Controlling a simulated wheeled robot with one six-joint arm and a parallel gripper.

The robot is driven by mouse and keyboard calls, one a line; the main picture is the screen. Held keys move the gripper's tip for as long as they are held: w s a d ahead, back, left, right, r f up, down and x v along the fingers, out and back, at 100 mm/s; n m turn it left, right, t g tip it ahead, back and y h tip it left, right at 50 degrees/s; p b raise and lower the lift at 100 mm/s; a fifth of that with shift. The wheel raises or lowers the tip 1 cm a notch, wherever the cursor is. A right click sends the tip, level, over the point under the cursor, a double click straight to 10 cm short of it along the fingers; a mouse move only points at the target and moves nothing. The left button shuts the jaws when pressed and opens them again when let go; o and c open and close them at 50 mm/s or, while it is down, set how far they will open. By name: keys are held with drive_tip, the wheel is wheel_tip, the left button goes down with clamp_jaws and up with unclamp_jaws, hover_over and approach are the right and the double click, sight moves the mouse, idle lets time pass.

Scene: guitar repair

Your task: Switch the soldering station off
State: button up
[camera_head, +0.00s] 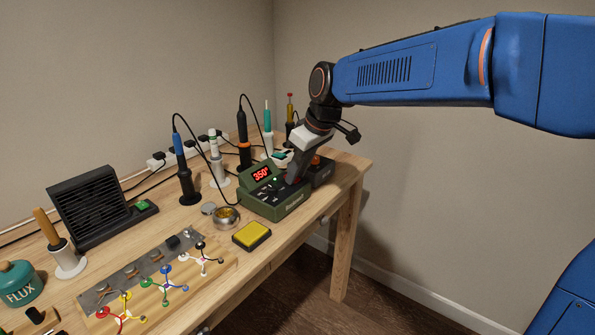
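The soldering station (283,209) is a green box on the workbench, right of centre. Its red display (262,174) is lit and reads about 350°. Small dark controls sit on its sloped top, with a small light spot near the gripper. My gripper (292,179) points down at the right part of the station's top, its tips at or just above the surface. I cannot tell if they touch. The fingers look like one dark shape, so their opening does not show, and they hide part of the station's right side. No switch is clearly readable.
A dark box with an orange knob (317,160) stands right behind the gripper. Several irons and tools stand in holders behind the station. A yellow sponge (252,235) and a brass-wool tin (226,217) lie in front and left. The bench (352,167) ends close to the right.

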clamp_jaws()
drive_tip(key=shift+w+a+r+g+h, duration=0.1)
drive_tip(key=shift+w+a+g+h, duration=0.15)
drive_tip(key=shift+g+h, duration=0.4)
drive_tip(key=shift+a+r+g+h, duration=0.15)
drive_tip(key=shift+g+h, duration=0.2)
drive_tip(key=shift+h, duration=0.3)
drive_tip(key=o, duration=0.5)
unclamp_jaws()
drive_tip(key=r, duration=0.5)
drive_tip(key=d+r, duration=0.1)
drive_tip(key=r, duration=0.5)
drive_tip(key=s+r, duration=0.1)
drive_tip(key=r, duration=0.5)
drive_tip(key=shift+d+r, duration=0.15)
drive_tip(key=shift+d, duration=0.05)
